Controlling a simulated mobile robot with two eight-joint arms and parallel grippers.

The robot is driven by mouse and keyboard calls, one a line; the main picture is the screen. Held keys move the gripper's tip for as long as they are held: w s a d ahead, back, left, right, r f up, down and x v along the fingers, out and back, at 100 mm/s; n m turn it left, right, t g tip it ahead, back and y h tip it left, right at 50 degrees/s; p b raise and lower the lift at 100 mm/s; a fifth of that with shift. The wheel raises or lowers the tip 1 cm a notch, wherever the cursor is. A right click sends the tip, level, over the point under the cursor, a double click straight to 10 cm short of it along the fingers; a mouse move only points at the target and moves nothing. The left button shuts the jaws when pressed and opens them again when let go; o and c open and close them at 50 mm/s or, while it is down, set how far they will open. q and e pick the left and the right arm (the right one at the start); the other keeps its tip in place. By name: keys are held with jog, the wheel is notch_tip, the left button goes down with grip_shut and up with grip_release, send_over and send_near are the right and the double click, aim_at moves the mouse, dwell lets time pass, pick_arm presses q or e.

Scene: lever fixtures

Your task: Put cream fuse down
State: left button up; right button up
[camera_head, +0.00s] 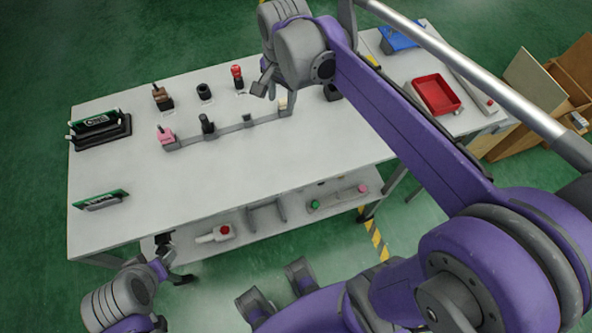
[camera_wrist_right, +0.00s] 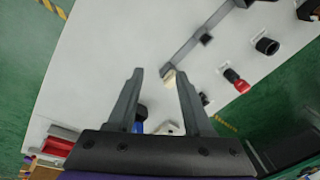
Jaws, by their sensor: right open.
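The cream fuse (camera_head: 283,103) is a small pale block at the right end of the grey rail (camera_head: 228,130) on the white table. It also shows in the right wrist view (camera_wrist_right: 170,78), between the fingertips and nearer the right-hand one. My right gripper (camera_head: 268,88) is open above that rail end; its fingers show apart in the wrist view (camera_wrist_right: 159,72). I cannot tell whether a finger touches the fuse, and its base is partly hidden. My left gripper (camera_head: 178,262) hangs by the table's front edge, fingers apart and nothing seen between them.
A pink block (camera_head: 167,136) and a black lever (camera_head: 207,125) stand along the rail. Behind it are a brown-topped fixture (camera_head: 162,97), a black cylinder (camera_head: 204,92) and a red-topped piece (camera_head: 237,76). A red tray (camera_head: 436,95) lies right. The table's front is mostly clear.

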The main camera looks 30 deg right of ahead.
jog(key=s+a+f+n+t, duration=0.1)
jog(key=s+a+f+n, duration=0.1)
jog(key=s+f+n, duration=0.1)
jog(key=s+a+f+n+t, duration=0.1)
jog(key=s+a+f+n, duration=0.1)
jog(key=s+f+n, duration=0.2)
jog(key=s+a+f+n+t, duration=0.1)
jog(key=s+f+n, duration=0.2)
jog(key=s+n, duration=0.3)
jog(key=shift+s+a+f+n, duration=0.15)
jog(key=shift+s+a+f, duration=0.05)
jog(key=shift+s, duration=0.45)
jog(key=shift+s+a+f+n, duration=0.15)
jog(key=shift+s+a, duration=0.05)
jog(key=shift+s, duration=0.4)
